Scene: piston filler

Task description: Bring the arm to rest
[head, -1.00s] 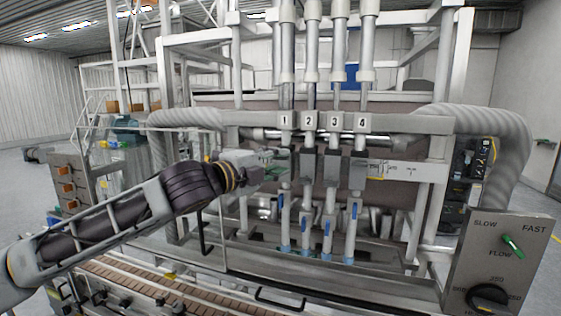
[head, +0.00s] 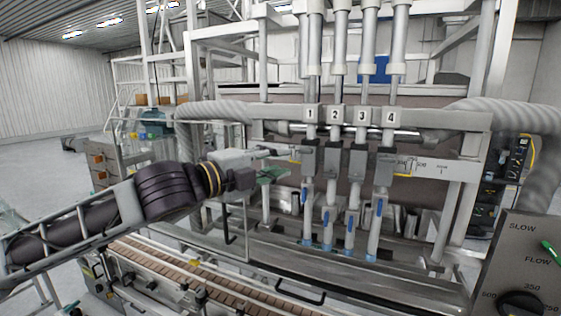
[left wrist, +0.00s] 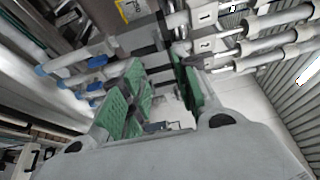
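My left arm comes in from the left in the head view. My left gripper (head: 280,172) is level with the valve blocks and a little left of the nozzle marked 1 (head: 307,190), apart from it. In the left wrist view its green-padded fingers (left wrist: 160,92) stand apart with nothing held between them. The filler's nozzles 2 (head: 329,205), 3 (head: 354,205) and 4 (head: 380,205) stand in a row to the right, with blue levers. My right gripper is in neither view.
A conveyor (head: 200,280) runs below my left arm. A grey control panel (head: 525,265) with dials stands at the right front. A ribbed hose (head: 215,112) and white frame posts are behind the arm. Open floor (head: 45,165) lies at the far left.

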